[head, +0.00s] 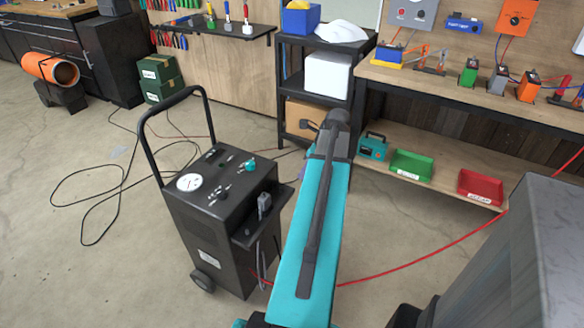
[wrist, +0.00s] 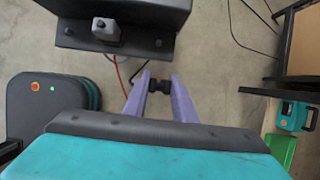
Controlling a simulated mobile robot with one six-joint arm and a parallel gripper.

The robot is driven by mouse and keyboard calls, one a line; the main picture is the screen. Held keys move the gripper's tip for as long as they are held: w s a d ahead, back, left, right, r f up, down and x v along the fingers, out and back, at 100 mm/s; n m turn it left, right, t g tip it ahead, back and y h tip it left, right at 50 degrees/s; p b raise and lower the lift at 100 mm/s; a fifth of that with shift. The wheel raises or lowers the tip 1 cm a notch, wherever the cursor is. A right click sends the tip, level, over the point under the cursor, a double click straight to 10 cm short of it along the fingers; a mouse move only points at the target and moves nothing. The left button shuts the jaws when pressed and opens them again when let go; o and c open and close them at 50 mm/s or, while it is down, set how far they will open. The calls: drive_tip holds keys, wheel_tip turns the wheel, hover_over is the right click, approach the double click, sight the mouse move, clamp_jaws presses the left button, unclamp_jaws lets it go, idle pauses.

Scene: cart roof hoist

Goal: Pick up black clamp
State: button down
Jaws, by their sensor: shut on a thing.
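My gripper (wrist: 159,82) shows in the wrist view, its two purple fingers closing on a small dark piece between the tips. This piece looks like the black clamp (wrist: 160,87), but most of it is hidden. A black cable runs toward the fingertips from the cart.
The cart has a tall handle (head: 148,150) and a side tray (head: 262,220). A red cable (head: 420,248) crosses the floor. To the right is a workbench (head: 460,106) with a lower shelf holding a green bin (head: 411,165) and a red bin (head: 480,186). Floor left of the cart is mostly open.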

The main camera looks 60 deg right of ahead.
drive_tip(key=shift+s+d+r, duration=0.15)
drive_tip(key=shift+s, duration=1.3)
drive_tip(key=shift+s+d+r, duration=0.1)
drive_tip(key=shift+s+r, duration=0.05)
drive_tip(key=shift+s, duration=1.25)
drive_tip(key=shift+p, duration=0.4)
